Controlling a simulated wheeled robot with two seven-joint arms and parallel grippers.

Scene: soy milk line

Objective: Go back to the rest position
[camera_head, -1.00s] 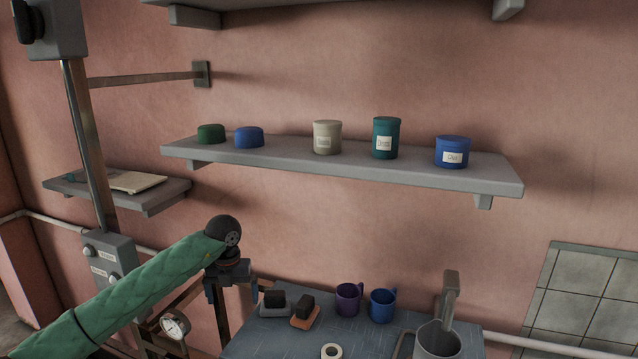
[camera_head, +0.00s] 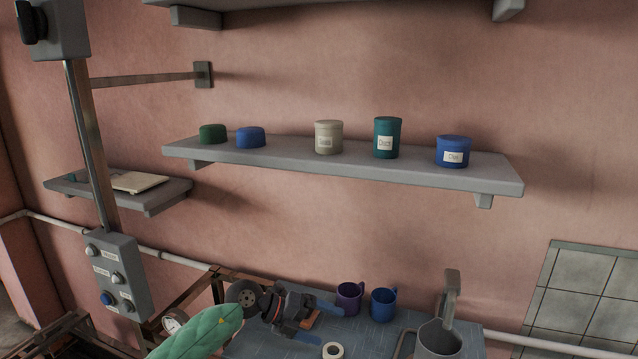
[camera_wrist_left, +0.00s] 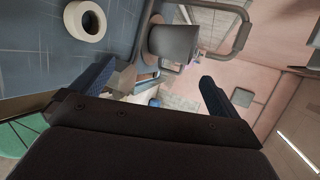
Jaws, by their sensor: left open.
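My left arm comes in at the bottom of the head view in a green sleeve. My left gripper (camera_head: 318,324) points right over the blue table, and its two blue fingers are spread with nothing between them. In the left wrist view the same open gripper (camera_wrist_left: 155,88) shows a finger at each side. A white tape roll (camera_head: 333,350) lies close to the fingers, and it also shows in the left wrist view (camera_wrist_left: 70,20). My right gripper is not in view.
A purple mug (camera_head: 348,298), a blue mug (camera_head: 383,305) and a grey metal jug (camera_head: 438,340) stand on the table (camera_head: 372,336). Several jars and lids sit on the wall shelf (camera_head: 290,160) above. A button box (camera_head: 120,278) on a post is at left.

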